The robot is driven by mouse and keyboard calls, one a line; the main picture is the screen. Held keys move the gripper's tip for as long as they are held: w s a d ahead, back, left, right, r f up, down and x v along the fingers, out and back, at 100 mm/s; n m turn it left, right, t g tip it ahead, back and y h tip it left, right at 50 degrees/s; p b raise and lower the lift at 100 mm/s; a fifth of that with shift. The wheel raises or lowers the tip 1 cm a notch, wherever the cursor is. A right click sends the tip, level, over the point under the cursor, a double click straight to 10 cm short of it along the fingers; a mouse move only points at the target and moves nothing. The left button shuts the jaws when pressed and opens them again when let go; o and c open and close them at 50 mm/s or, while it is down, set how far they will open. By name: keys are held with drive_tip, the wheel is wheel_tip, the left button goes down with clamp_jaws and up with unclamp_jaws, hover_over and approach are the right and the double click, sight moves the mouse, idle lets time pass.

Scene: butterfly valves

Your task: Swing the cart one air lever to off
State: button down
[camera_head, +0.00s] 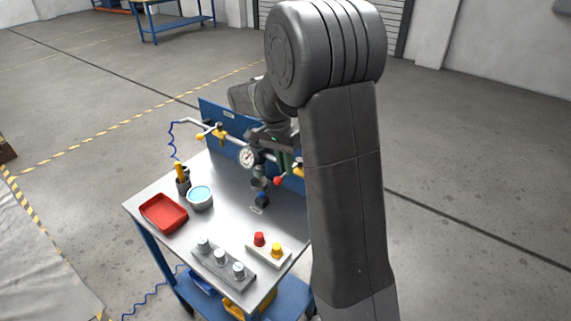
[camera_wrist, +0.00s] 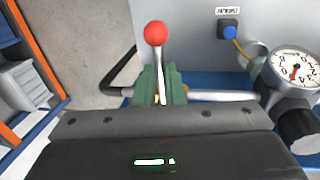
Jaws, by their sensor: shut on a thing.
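A lever with a red ball knob (camera_wrist: 156,33) and a thin metal stem (camera_wrist: 163,62) stands up in the middle of the wrist view. My gripper (camera_wrist: 160,84) has its two green fingers shut on the stem, below the knob. The lower end of the lever is hidden behind the gripper. In the head view the red knob (camera_head: 278,181) shows just below my gripper (camera_head: 287,164), in front of the blue back panel (camera_head: 229,121) of the cart. My arm hides the right part of the cart there.
A pressure gauge (camera_wrist: 295,67) and a silver pipe (camera_wrist: 215,95) are close to the right of my gripper. A blue fitting (camera_wrist: 228,29) sits above them. The cart top (camera_head: 226,220) holds a red tray (camera_head: 163,212), a bowl (camera_head: 200,197) and knob blocks.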

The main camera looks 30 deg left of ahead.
drive_tip(key=shift+r, duration=0.1)
drive_tip(key=c, duration=1.5)
unclamp_jaws()
drive_tip(key=shift+a, duration=0.1)
wheel_tip(320, 180, up, 14)
drive_tip(key=a+b, duration=0.1)
drive_tip(key=a, duration=0.1)
drive_tip(key=shift+w+a+f, duration=0.15)
drive_tip(key=shift+a+f, duration=0.1)
drive_tip(key=shift+a, duration=0.05)
wheel_tip(320, 180, down, 14)
drive_tip(key=d+p, duration=0.1)
drive_tip(key=d, duration=0.1)
drive_tip(key=shift+d+r, duration=0.15)
drive_tip(key=shift+d, duration=0.25)
